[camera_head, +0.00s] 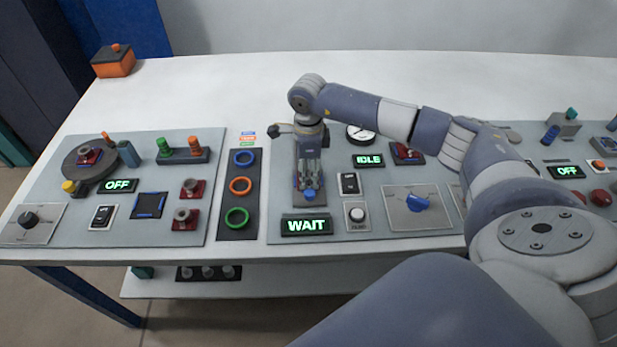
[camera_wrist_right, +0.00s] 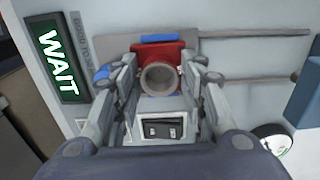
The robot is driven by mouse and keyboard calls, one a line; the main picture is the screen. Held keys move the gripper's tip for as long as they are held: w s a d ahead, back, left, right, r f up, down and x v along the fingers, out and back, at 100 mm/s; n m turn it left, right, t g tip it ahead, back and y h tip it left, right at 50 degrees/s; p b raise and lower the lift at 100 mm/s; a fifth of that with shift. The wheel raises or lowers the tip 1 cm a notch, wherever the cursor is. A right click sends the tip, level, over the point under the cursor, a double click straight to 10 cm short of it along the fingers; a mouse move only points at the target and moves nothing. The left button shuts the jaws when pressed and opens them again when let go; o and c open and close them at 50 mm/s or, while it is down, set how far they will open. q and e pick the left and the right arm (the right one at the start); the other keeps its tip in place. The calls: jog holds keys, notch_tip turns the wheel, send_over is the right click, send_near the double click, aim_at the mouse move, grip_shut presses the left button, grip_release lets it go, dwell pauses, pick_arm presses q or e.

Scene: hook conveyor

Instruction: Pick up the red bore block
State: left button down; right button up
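My right gripper (camera_head: 310,180) points down over the left part of the middle panel, just behind the WAIT display. In the right wrist view, a red bore block (camera_wrist_right: 160,52) with a grey round bore sits between the fingertips of this gripper (camera_wrist_right: 162,70). The fingers are apart, one on each side of the block; I cannot tell whether they touch it. Other red bore blocks stand on the left panel, one at the back (camera_head: 191,187) and one in front (camera_head: 184,219). My left gripper is not in view.
The WAIT display (camera_head: 306,226) is close in front of the gripper. A gauge (camera_head: 360,134), an IDLE display (camera_head: 368,160) and a switch (camera_head: 349,183) lie to the right. A strip with coloured rings (camera_head: 239,210) is to the left. The table's back area is mostly clear.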

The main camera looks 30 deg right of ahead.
grip_shut()
jog(key=shift+r, duration=0.1)
